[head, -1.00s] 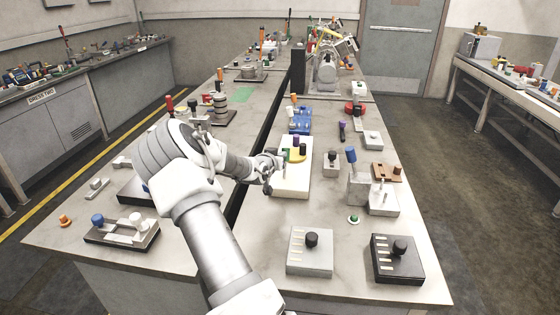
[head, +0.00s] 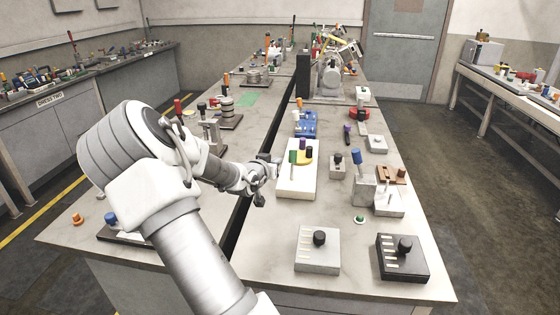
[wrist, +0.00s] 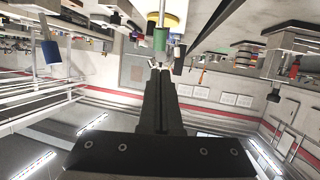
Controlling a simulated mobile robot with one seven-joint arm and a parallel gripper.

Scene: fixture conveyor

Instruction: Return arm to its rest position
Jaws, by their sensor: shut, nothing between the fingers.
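My arm reaches from the bottom of the head view over the left part of the table (head: 240,268). My gripper (head: 266,180) is shut and empty, just left of a white block fixture (head: 298,187). That fixture carries a green peg (head: 293,157), a yellow part and dark knobs. In the wrist view my shut gripper fingers (wrist: 157,75) point towards the green peg (wrist: 161,40), and the picture is upside down.
Right of the gripper stand a grey block with a black knob (head: 318,239), a black block (head: 402,258) and a blue-handled fixture (head: 357,158). A blue fixture (head: 305,124) lies behind. A dark slot runs along the table. An orange knob (head: 78,218) sits at the left edge.

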